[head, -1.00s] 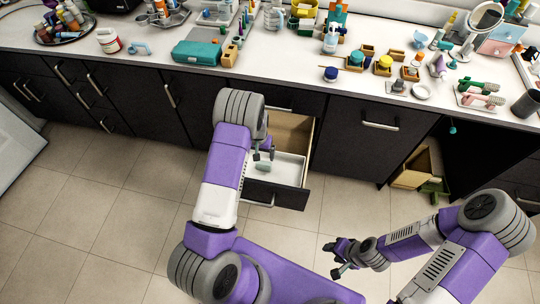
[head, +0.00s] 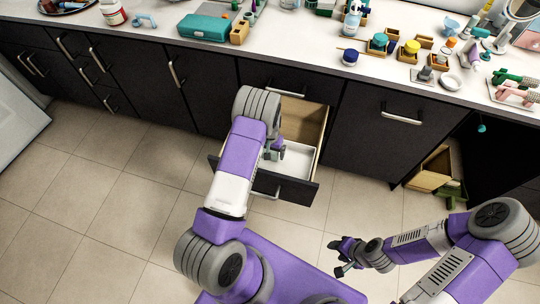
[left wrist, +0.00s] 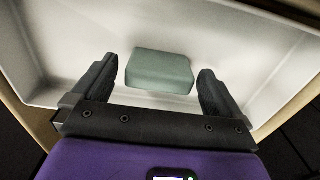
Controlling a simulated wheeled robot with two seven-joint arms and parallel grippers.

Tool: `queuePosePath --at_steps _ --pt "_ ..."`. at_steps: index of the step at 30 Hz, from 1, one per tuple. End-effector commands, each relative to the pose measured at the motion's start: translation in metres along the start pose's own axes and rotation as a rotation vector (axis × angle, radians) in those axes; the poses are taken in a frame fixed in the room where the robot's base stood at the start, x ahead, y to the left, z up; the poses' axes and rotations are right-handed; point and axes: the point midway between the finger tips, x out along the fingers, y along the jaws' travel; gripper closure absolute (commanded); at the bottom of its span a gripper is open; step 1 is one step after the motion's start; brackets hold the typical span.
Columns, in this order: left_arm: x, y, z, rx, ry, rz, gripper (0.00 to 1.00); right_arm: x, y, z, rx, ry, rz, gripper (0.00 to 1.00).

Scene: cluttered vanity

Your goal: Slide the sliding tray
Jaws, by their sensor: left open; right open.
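The sliding tray is a shallow white tray (head: 298,160) inside a pulled-out drawer with a dark front. In the left wrist view the white tray (left wrist: 65,75) fills most of the picture. A grey-green block (left wrist: 160,72) shows on its floor or wall, seemingly a grip of the tray. My left gripper (left wrist: 158,85) is open, with one finger on each side of this block and visible gaps on both sides. In the head view my left arm hides part of the drawer and tray. My right gripper (head: 337,258) is open and empty above the floor, away from the drawer.
The drawer front (head: 285,188) stands out from the dark cabinets. The white countertop (head: 310,55) above is cluttered with bottles, small wooden boxes and a teal case (head: 204,27). A wooden box (head: 431,170) sits in the open space at right.

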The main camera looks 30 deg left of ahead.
Motion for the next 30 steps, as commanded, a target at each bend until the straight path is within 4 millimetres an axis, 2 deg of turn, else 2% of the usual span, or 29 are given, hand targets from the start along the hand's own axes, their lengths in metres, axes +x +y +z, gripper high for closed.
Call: queuePosePath --at_steps 1,4,14,27,29,30 --pt "0.009 0.0 0.0 0.0 -0.002 0.0 0.0 0.004 0.001 0.0 0.0 0.0 0.0 0.53" --pt "0.016 0.0 0.0 0.001 -0.001 0.0 0.0 0.006 0.002 0.0 0.0 0.0 0.0 0.53" --pt "0.019 0.0 0.0 0.001 0.0 0.001 0.0 0.006 0.002 0.0 0.0 0.0 0.0 0.53" --pt "0.019 0.0 0.0 0.0 0.0 0.0 0.66 0.006 0.002 0.0 0.0 0.0 0.0 0.53" --pt "0.019 0.0 0.0 0.001 0.0 0.0 0.75 0.006 0.002 0.0 0.0 0.0 0.0 0.53" --pt "0.019 0.0 0.0 0.001 0.0 0.0 0.76 0.006 0.002 0.0 0.0 0.0 0.0 0.53"
